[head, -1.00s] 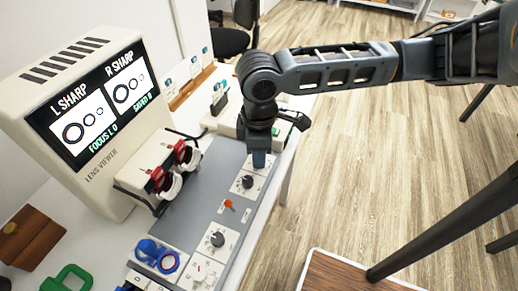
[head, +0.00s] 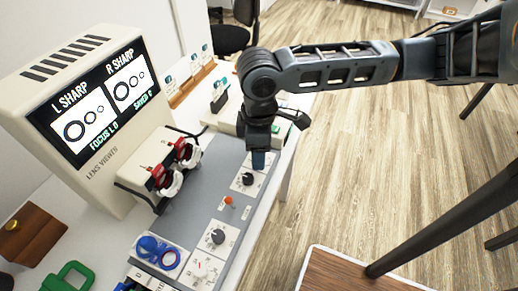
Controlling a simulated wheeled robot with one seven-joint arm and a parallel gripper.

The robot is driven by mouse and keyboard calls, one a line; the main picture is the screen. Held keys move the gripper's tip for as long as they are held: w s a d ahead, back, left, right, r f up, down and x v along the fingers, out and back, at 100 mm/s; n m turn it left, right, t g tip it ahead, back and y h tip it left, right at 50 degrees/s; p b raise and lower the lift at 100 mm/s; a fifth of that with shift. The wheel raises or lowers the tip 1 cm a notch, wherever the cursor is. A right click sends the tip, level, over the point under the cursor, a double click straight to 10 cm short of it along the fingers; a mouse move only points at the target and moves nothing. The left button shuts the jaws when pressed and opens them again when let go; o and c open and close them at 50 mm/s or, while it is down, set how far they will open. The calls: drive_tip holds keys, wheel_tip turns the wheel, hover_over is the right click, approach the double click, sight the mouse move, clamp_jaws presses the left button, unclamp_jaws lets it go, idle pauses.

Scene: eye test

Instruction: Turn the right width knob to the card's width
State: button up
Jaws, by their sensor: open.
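My gripper (head: 258,160) points down over the far end of the grey control panel (head: 190,215). It is open, with its fingertips just behind and above a dark round knob (head: 248,179) on a white plate. I cannot tell whether they touch that knob. A second dark knob (head: 217,237) sits on a white plate nearer to me, and a pale knob (head: 203,268) is nearer still. I cannot read which of them is the right width knob. Several small cards stand in a wooden rack (head: 190,85); their print is too small to read.
The lens viewer (head: 75,110) stands at left, its screen reading L SHARP, R SHARP, FOCUS L 0. Red-and-white lens holders (head: 172,175) with cables stand beside the panel.

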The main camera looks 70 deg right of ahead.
wheel_tip(320, 180, up, 8)
drive_tip(key=shift+f, duration=0.1)
idle(0.5)
drive_tip(key=shift+s, duration=0.1)
idle(0.4)
